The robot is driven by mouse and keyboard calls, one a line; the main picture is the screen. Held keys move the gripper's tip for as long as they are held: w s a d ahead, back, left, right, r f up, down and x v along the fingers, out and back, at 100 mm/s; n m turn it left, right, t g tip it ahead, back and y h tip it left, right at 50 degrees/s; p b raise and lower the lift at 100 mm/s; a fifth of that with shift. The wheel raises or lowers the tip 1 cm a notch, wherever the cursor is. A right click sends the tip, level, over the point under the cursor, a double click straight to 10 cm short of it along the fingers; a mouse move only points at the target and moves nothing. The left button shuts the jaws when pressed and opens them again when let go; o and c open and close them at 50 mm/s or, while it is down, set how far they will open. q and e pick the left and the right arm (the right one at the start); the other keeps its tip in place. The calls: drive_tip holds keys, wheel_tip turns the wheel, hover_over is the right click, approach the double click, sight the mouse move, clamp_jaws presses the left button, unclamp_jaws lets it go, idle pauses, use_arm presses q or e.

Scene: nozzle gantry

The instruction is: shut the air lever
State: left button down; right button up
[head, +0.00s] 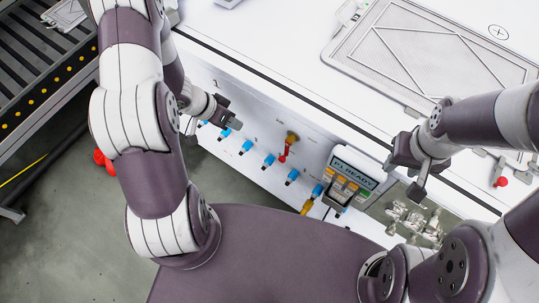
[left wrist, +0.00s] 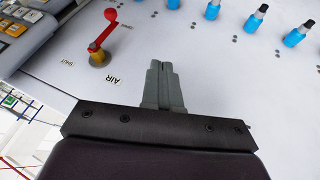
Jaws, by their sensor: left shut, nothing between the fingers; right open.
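The air lever (head: 289,146) is on the white front panel, with a brass-yellow hub and a red handle. In the left wrist view the air lever (left wrist: 104,34) is at upper left, its handle pointing up, away from the printed AIR label (left wrist: 113,80). The SHUT label (left wrist: 68,63) is left of the hub, and the handle does not point at it. My left gripper (head: 236,123) is shut and empty, left of the lever and apart from it; its closed fingers (left wrist: 160,66) show in the wrist view. My right gripper (head: 403,178) is open and empty near the control box.
A row of blue fittings (head: 246,147) runs along the panel below the lever. A control box (head: 354,177) reading "P1 READY" stands right of it. Metal parts (head: 414,220) lie on a grey surface below my right gripper. A framed plate (head: 430,55) lies on the white top.

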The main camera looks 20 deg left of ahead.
use_arm(q)
drive_tip(key=shift+s+d+f+g+h, duration=0.25)
drive_tip(key=shift+s+d+f+h, duration=0.1)
drive_tip(key=shift+s, duration=0.25)
drive_tip(key=shift+s+d+f+g+h, duration=0.25)
drive_tip(key=shift+s+d+f+h, duration=0.1)
drive_tip(key=shift+s, duration=0.2)
drive_tip(key=d+f+b, duration=0.3)
drive_tip(key=d+f, duration=0.5)
drive_tip(key=d, duration=0.1)
drive_tip(key=shift+w+d, duration=0.2)
drive_tip(key=shift+w, duration=0.1)
